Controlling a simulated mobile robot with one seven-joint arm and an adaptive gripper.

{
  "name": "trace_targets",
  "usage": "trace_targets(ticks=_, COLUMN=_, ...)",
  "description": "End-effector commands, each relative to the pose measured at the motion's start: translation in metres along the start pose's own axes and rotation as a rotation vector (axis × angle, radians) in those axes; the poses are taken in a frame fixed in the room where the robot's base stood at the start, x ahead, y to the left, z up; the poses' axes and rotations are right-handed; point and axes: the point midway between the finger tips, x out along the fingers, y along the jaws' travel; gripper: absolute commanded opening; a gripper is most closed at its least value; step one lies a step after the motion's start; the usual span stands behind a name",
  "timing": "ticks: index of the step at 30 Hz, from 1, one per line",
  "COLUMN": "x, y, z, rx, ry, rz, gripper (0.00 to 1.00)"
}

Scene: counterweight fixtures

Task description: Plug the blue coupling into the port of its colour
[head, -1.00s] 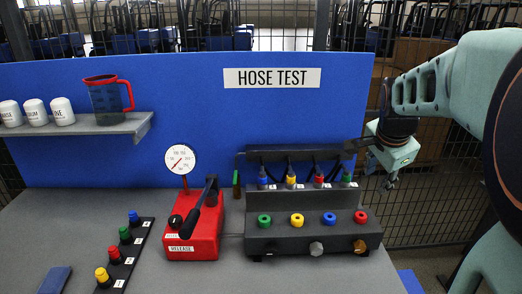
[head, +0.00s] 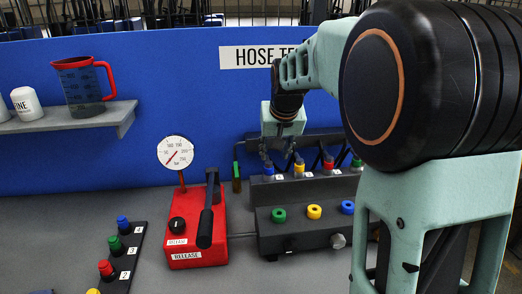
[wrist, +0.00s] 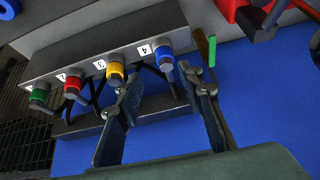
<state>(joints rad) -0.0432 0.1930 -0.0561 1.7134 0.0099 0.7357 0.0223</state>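The blue coupling (head: 268,170) sits at the left end of the hose rack, beside the yellow coupling (head: 299,167). In the wrist view the blue coupling (wrist: 166,60) stands in its holder next to a number label. My gripper (wrist: 158,82) is open, its two fingers spread either side of the blue coupling's hose end and apart from the yellow one. In the head view my gripper (head: 278,154) is above the rack's left end. The blue port (head: 348,207) is a ring on the front block, right of the yellow port (head: 314,211). My arm hides the red port.
Red (wrist: 74,82) and green couplings (wrist: 40,92) share the rack. A green-tipped rod (wrist: 211,50) stands close beside the blue coupling. A red pump with gauge (head: 200,235) stands left of the ports. A strip of coloured caps (head: 125,256) lies further left.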

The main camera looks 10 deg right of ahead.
Motion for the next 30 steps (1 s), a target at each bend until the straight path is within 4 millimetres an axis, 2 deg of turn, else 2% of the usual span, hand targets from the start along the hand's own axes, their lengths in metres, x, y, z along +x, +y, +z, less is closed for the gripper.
trace_targets(ticks=7, x=0.013, y=-0.005, z=0.001, rx=-0.038, ry=-0.001, rz=-0.009, gripper=0.35)
trace_targets(ticks=21, x=0.077, y=-0.005, z=0.001, rx=-0.035, ry=-0.001, rz=-0.009, gripper=0.35)
trace_targets(ticks=30, x=0.099, y=-0.005, z=0.0, rx=-0.035, ry=0.0, rz=-0.009, gripper=0.35)
